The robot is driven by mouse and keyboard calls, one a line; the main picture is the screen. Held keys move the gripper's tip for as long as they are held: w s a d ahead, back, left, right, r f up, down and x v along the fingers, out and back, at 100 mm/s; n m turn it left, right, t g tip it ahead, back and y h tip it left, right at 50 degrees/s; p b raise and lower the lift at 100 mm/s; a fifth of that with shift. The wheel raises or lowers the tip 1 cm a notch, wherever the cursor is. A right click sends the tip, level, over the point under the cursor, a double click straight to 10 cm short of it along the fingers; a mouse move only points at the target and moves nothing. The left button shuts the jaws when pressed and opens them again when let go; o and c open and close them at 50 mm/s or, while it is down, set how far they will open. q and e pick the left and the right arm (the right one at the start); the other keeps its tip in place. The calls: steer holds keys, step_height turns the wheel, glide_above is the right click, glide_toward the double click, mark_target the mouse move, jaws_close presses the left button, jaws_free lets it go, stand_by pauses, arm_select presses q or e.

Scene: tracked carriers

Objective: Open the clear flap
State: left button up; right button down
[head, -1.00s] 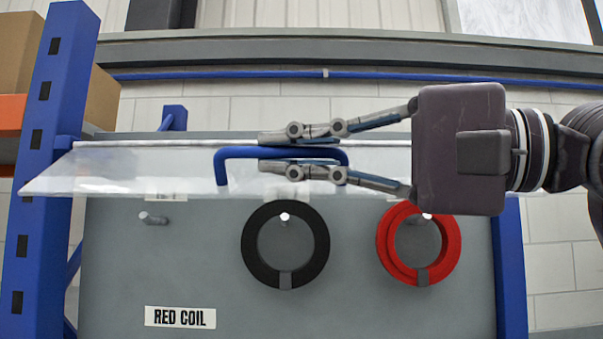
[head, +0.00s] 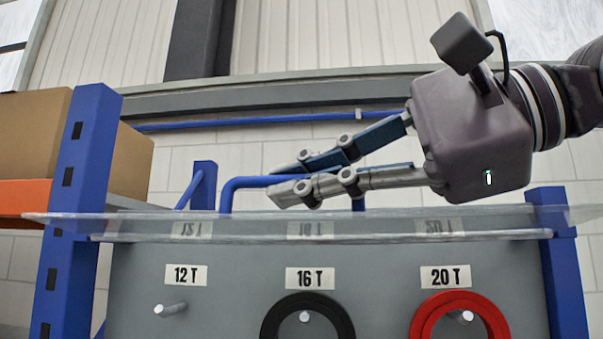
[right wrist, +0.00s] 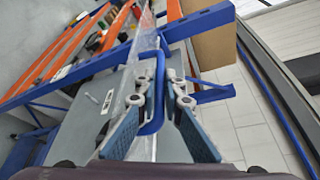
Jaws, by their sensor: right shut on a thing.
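The clear flap (head: 130,226) spans the top of the grey board in the head view. It is seen almost edge-on, roughly level, with the board's labels mirrored in its underside. Its blue handle (head: 240,184) stands above it. My right gripper (head: 285,186) reaches in from the right, tilted, and is shut on the handle. The right wrist view shows the handle (right wrist: 154,112) between the fingers (right wrist: 159,100). My left gripper is not in view.
The grey board (head: 230,300) carries pegs labelled 12 T, 16 T and 20 T. A black coil (head: 273,318) hangs under 16 T and a red coil (head: 422,318) under 20 T; the 12 T peg (head: 170,309) is bare. Blue posts (head: 75,200) flank the board.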

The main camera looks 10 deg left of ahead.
steer(key=shift+w+r+m, duration=0.15)
steer(key=shift+r+m, duration=0.15)
steer(key=shift+r, duration=0.15)
steer(key=shift+w+r+p, duration=0.1)
steer(key=shift+p, duration=0.2)
steer(key=c, duration=2.3)
jaws_free()
steer(key=shift+a, duration=0.1)
